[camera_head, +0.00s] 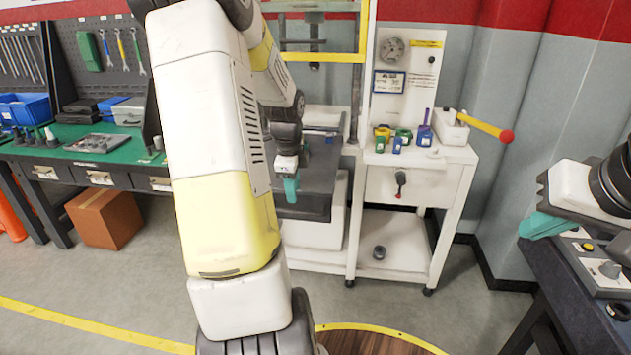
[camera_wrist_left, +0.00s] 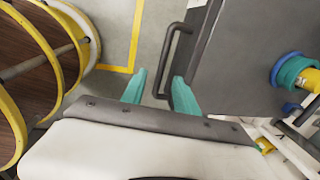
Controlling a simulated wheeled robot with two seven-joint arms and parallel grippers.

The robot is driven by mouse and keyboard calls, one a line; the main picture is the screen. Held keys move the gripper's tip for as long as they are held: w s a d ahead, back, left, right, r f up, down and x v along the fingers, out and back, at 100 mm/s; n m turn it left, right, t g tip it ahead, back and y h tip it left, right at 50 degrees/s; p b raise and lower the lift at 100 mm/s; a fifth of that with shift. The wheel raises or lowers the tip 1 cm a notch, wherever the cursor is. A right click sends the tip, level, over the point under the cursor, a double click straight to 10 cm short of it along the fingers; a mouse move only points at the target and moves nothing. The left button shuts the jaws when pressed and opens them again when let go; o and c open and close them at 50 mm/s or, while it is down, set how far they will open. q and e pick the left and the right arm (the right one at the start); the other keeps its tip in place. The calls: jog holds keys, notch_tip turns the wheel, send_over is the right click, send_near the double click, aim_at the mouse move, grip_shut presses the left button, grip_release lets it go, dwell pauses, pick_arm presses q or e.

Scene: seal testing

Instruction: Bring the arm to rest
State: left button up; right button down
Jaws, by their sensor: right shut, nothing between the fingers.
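My left arm crosses the middle of the head view. Its gripper (camera_head: 290,188), with teal fingers, hangs in front of the dark platform (camera_head: 318,205) of the white press stand. In the left wrist view the left gripper (camera_wrist_left: 158,92) has its two fingers apart. A dark bar handle (camera_wrist_left: 168,55) on a dark panel (camera_wrist_left: 237,60) lies close to the fingers; I cannot tell whether it is between them. My right gripper (camera_head: 546,226), also teal, is at the right edge, shut and empty, beside the dark bench.
The white cart (camera_head: 418,183) holds several small coloured parts, a gauge (camera_head: 392,47) and a red-tipped lever (camera_head: 490,128). A green workbench (camera_head: 60,146) with a cardboard box (camera_head: 105,218) stands at left. A control box (camera_head: 600,268) sits near my right gripper. Open floor lies at front left.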

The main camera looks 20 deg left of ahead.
dwell(0.3)
pick_arm(q)
jog(key=s+d+r+n+t+h, duration=0.2)
jog(key=s+d+r+n+t, duration=0.1)
jog(key=s+d+r+n, duration=1.1)
jog(key=s+d+r, duration=0.3)
jog(key=s+d, duration=0.2)
jog(key=shift+d+t+h, duration=0.2)
jog(key=shift+t+h, duration=0.1)
jog(key=shift+t, duration=0.1)
